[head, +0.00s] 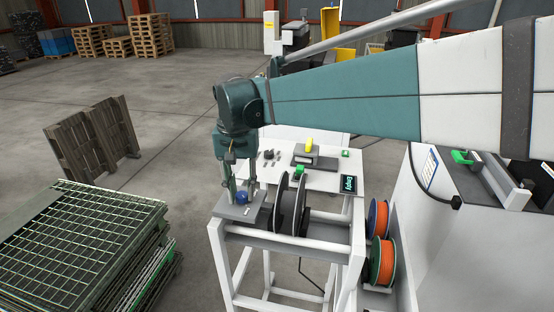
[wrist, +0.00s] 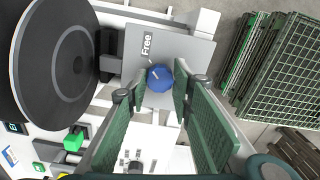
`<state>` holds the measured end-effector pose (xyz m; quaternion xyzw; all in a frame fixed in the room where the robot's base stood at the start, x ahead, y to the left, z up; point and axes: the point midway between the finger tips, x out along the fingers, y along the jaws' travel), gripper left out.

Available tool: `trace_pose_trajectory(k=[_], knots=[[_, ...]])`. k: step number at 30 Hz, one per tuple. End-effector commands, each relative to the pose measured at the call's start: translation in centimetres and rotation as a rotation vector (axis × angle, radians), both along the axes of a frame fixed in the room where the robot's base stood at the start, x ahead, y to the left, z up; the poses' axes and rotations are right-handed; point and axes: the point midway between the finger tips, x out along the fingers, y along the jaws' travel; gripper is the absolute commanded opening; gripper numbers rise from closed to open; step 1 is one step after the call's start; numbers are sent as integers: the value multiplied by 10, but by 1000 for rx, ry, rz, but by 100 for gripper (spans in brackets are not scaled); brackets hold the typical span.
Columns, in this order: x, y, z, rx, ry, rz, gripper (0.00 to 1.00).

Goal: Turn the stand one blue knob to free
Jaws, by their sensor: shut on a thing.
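The blue knob (wrist: 159,78) sits on a grey plate (wrist: 193,52) marked "Free" at the end of the stand. In the head view the knob (head: 241,198) shows low between the fingers. My gripper (wrist: 160,88) is shut on the knob, one finger on each side of it. In the head view my gripper (head: 238,190) points down over the plate. A small pale mark shows on the knob, on its side toward the word "Free"; I cannot tell its exact angle. The fingers partly hide the knob's sides.
A black reel (head: 290,204) stands on the white stand frame (head: 335,237) close right of my gripper. A display (head: 349,184) reads "Empty". Orange spools (head: 381,262) hang at the right. A stack of green mesh panels (head: 75,240) stands at the left.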

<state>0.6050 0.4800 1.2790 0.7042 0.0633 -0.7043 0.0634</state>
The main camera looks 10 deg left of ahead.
Motion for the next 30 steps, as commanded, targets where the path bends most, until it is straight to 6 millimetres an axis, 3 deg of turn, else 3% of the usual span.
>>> trace_pose_trajectory(k=[6,7,10,23,30], knots=[[0,0,1,0,0,1,11],[0,0,1,0,0,1,26],[0,0,1,0,0,1,39],[0,0,3,0,0,1,39],[0,0,20,0,0,1,39]])
